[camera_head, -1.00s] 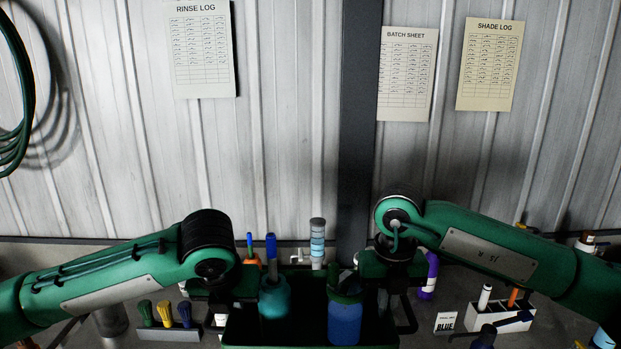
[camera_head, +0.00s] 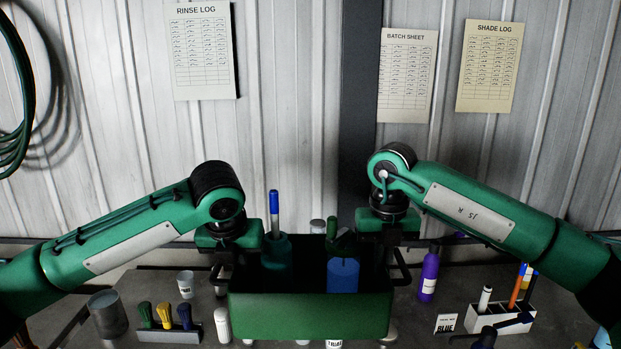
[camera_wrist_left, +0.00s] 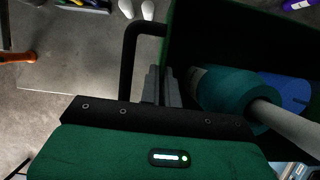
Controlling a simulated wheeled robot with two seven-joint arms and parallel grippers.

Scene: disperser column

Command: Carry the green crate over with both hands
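The green crate (camera_head: 310,316) is held up off the table between my two arms, roughly level. Inside stand a teal bottle (camera_head: 277,260) with a blue-tipped stick (camera_head: 274,214) and a blue bottle (camera_head: 343,275) with a green top. My left gripper (camera_head: 226,266) is at the crate's left black handle; in the left wrist view its fingers (camera_wrist_left: 163,88) lie close together beside the handle (camera_wrist_left: 128,62) and the crate wall, their contact partly hidden. My right gripper (camera_head: 394,260) is at the right handle, its fingers mostly hidden. Both appear shut on the handles.
Left on the table are a grey cylinder (camera_head: 107,314), a rack of coloured brushes (camera_head: 168,336), a small cup (camera_head: 186,284) and a white bottle (camera_head: 223,325). Right are a purple bottle (camera_head: 429,277), a BLUE card (camera_head: 446,323) and a white pen holder (camera_head: 503,318).

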